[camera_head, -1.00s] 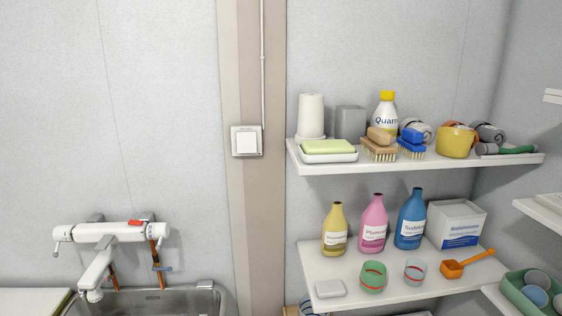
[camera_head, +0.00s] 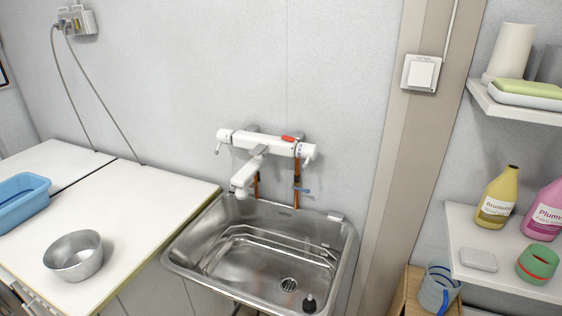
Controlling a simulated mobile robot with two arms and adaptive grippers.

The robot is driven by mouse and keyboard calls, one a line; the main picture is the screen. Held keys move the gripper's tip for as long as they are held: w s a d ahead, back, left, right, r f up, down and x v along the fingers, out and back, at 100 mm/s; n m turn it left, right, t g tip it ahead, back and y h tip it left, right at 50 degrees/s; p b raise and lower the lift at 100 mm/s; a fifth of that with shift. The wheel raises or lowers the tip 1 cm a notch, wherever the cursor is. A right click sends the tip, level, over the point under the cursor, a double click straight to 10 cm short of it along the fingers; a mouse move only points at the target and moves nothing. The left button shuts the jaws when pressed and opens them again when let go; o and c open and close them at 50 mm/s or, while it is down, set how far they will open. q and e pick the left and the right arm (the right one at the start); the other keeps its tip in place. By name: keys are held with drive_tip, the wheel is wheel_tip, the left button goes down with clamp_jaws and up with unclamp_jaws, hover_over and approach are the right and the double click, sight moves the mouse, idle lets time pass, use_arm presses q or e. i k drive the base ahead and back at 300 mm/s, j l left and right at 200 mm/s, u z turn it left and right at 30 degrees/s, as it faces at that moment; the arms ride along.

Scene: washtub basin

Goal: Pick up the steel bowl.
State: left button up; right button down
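The steel bowl (camera_head: 74,257) stands upright on the white counter (camera_head: 129,223) at the lower left of the head view, close to the counter's front edge. It looks empty, with its open side up. Neither of my grippers shows in the view, so their distance from the bowl cannot be seen.
A blue tub (camera_head: 18,203) is on the counter left of the bowl. A steel sink (camera_head: 262,258) with a white tap (camera_head: 268,146) is to the right. Shelves (camera_head: 495,270) with bottles stand at the far right. The counter behind the bowl is clear.

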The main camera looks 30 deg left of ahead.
sight(76, 255)
drive_tip(key=i+j+u, duration=0.2)
drive_tip(key=j, duration=0.25)
drive_tip(key=j+u, duration=0.2)
drive_tip(key=j, duration=0.2)
drive_tip(key=i+j+u, duration=0.25)
drive_tip(key=j, duration=0.15)
drive_tip(key=k+u, duration=0.1)
drive_tip(key=u, duration=1.4)
